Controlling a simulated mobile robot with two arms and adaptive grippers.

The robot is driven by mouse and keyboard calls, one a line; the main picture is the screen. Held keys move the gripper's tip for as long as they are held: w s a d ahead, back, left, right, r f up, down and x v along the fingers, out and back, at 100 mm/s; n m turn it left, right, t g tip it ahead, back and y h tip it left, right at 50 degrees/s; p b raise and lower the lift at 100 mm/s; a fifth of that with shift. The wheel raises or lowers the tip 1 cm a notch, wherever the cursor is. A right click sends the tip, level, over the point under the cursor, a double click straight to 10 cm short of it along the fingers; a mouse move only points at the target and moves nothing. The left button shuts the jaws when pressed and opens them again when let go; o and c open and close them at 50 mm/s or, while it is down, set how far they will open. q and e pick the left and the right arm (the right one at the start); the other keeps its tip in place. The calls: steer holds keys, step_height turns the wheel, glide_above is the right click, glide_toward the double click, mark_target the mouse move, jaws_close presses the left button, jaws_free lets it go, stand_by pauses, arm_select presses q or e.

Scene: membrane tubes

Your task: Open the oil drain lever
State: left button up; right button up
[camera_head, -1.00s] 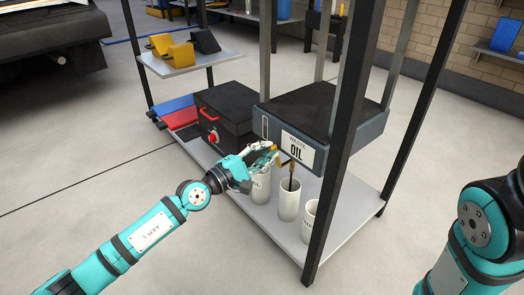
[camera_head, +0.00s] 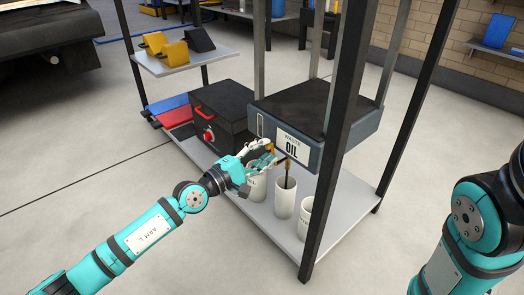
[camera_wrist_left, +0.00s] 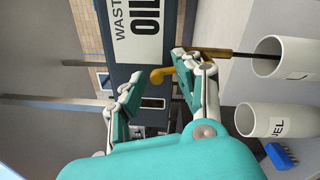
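A brass-coloured lever (camera_wrist_left: 161,75) with a rounded end is at the tank's front. My left gripper (camera_head: 272,150) is at the tank's front. In the left wrist view its two fingers (camera_wrist_left: 157,72) are apart, with the lever's rounded end between them; contact with both fingers is not clear. A brass piece (camera_wrist_left: 208,53) lies behind one fingertip, with a dark rod or stream leading into a white cup (camera_wrist_left: 285,58). My right gripper is out of view.
Several white cups stand below the tank, one (camera_head: 285,197) under the brass piece. A black box (camera_head: 226,108) with a red handle is left of the tank. A dark rack post (camera_head: 335,150) stands right of my left gripper. The floor in front is clear.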

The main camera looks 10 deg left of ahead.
arm_select(q)
steer(key=shift+a+r, duration=0.1)
steer(key=shift+r, duration=0.05)
steer(key=shift+s+a, duration=0.1)
steer(key=v, duration=1.1)
steer(key=shift+s, duration=0.3)
steer(key=shift+a, duration=0.1)
